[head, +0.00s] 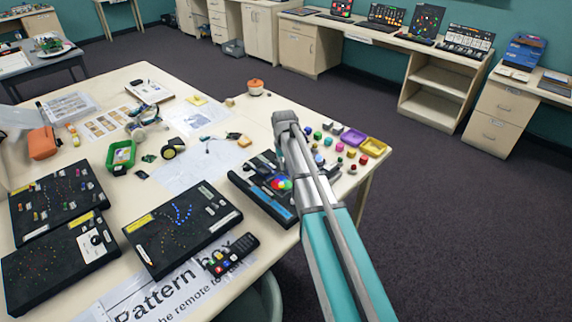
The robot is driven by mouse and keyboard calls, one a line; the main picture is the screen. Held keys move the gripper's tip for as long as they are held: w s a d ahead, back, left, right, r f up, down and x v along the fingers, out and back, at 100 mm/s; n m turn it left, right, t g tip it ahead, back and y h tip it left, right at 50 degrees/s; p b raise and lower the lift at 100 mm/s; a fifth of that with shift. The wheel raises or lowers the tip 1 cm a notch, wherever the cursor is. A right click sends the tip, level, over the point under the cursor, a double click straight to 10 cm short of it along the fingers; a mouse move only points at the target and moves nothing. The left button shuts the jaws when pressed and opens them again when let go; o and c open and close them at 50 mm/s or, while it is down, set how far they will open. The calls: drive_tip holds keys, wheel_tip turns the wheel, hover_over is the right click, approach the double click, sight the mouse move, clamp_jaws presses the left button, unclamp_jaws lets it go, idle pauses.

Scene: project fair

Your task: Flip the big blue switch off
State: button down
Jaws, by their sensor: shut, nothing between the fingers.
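I cannot clearly make out a big blue switch. A black box with a blue strip along its front edge (278,207) lies near the table's right edge, with a bright multicoloured disc (281,184) on it. My grey and teal arm rises from the lower right and covers the right part of this box. Its grey joint (286,118) is above the table behind the box. I cannot make out my gripper or its fingers. Another black box (182,228) to the left carries small blue dots in a curve.
Two more black boxes (58,200) (60,264) lie at the left. A black remote (231,255) lies at the front on a "Pattern box" sheet (165,300). Small coloured pieces and purple (353,138) and yellow (373,147) trays lie right of my arm. Floor right of the table is clear.

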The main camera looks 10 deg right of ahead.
drive_tip(key=shift+s+a+r+p, duration=0.1)
drive_tip(key=shift+a+r+p, duration=0.05)
drive_tip(key=shift+r+p, duration=1.45)
drive_tip(key=shift+s+a+r+p, duration=0.1)
drive_tip(key=shift+r+p, duration=1.4)
drive_tip(key=shift+r, duration=0.2)
drive_tip(key=s+f+b, duration=0.1)
drive_tip(key=s, duration=2.3)
drive_tip(key=shift+s+a+m, duration=0.2)
drive_tip(key=shift+s+m, duration=0.1)
drive_tip(key=shift+m, duration=0.1)
